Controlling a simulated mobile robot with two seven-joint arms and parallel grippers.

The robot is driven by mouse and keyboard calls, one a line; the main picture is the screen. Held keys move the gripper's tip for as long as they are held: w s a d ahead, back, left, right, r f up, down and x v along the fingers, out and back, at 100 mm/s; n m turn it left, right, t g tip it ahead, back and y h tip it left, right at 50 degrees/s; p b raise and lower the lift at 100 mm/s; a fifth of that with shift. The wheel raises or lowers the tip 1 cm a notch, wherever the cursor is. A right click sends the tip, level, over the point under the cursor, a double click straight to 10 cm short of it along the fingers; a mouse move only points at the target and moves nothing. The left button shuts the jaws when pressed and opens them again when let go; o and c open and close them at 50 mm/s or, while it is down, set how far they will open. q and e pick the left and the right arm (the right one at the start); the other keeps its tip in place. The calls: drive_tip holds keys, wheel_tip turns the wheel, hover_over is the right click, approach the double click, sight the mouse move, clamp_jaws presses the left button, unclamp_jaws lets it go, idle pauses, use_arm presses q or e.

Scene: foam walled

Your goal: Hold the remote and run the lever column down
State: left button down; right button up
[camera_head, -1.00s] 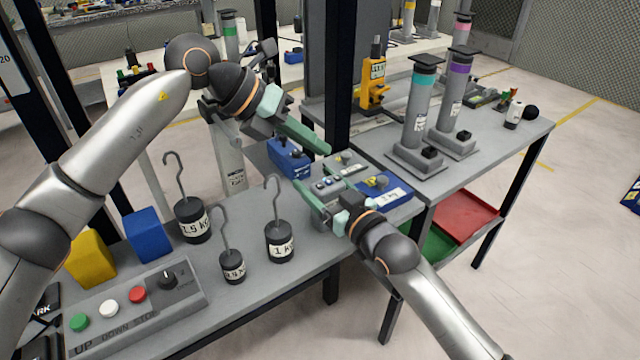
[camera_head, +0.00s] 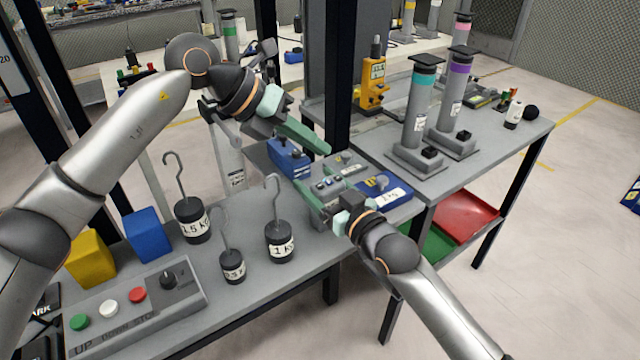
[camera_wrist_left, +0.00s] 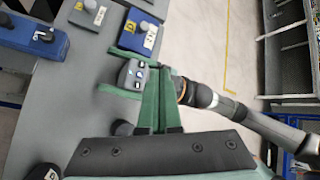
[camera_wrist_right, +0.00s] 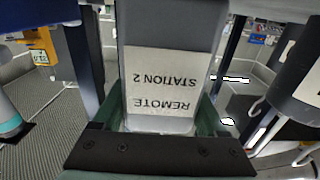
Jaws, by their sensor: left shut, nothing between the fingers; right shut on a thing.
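The remote (camera_head: 328,186) is a grey box with small buttons on its top. Its label reads "REMOTE STATION 2" in the right wrist view (camera_wrist_right: 165,85). My right gripper (camera_head: 320,203) is shut on it, fingers on either side, at the table's right end. My left gripper (camera_head: 325,151) is shut and empty, its green fingertips just above and behind the remote. In the left wrist view the remote (camera_wrist_left: 133,76) lies beside those fingertips; contact cannot be told. Upright columns with a teal band (camera_head: 418,105) and a purple band (camera_head: 455,95) stand on the right table; which is the lever column is unclear.
Hooked weights (camera_head: 280,243) stand on the near table, left of my right gripper. A button panel (camera_head: 135,305) and yellow and blue blocks lie further left. A dark post (camera_head: 339,80) rises behind my left fingertips.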

sight(320, 186)
use_arm(q)
wheel_tip(320, 186, up, 4)
drive_tip(key=shift+f, duration=0.1)
drive_tip(key=shift+f, duration=0.1)
wheel_tip(320, 186, down, 9)
idle(0.8)
idle(2.0)
drive_tip(key=shift+f, duration=0.2)
